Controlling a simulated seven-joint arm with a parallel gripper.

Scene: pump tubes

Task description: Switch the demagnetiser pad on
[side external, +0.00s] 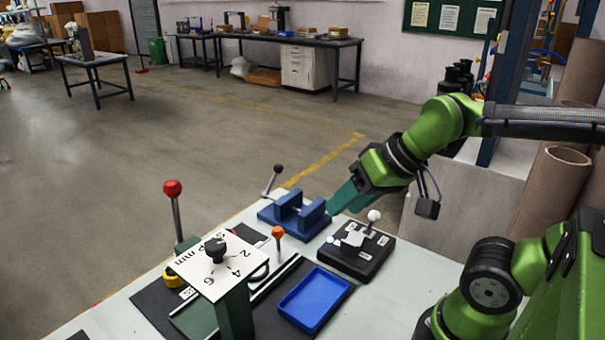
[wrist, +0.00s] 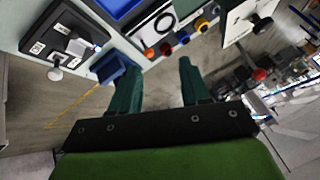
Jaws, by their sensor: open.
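The demagnetiser pad appears to be the black box (side external: 362,266) with small white labels on the bench, right of the blue tray. It also shows at the upper left of the wrist view (wrist: 42,30). A lever with a white ball knob (side external: 374,215) rises from its far side; the knob shows in the wrist view too (wrist: 55,74). A small bluish-white light (side external: 330,239) shows at its left edge. My gripper (side external: 345,198) has teal fingers, open and empty, above and beyond the pad, apart from the knob. The fingers are spread in the wrist view (wrist: 157,78).
A blue vise (side external: 297,222) with a black-knobbed handle stands left of my gripper. A blue tray (side external: 314,300), an orange-knobbed lever (side external: 278,233), a white dial plate (side external: 218,263) and a tall red-knobbed lever (side external: 172,188) stand farther left. Open floor lies beyond the bench.

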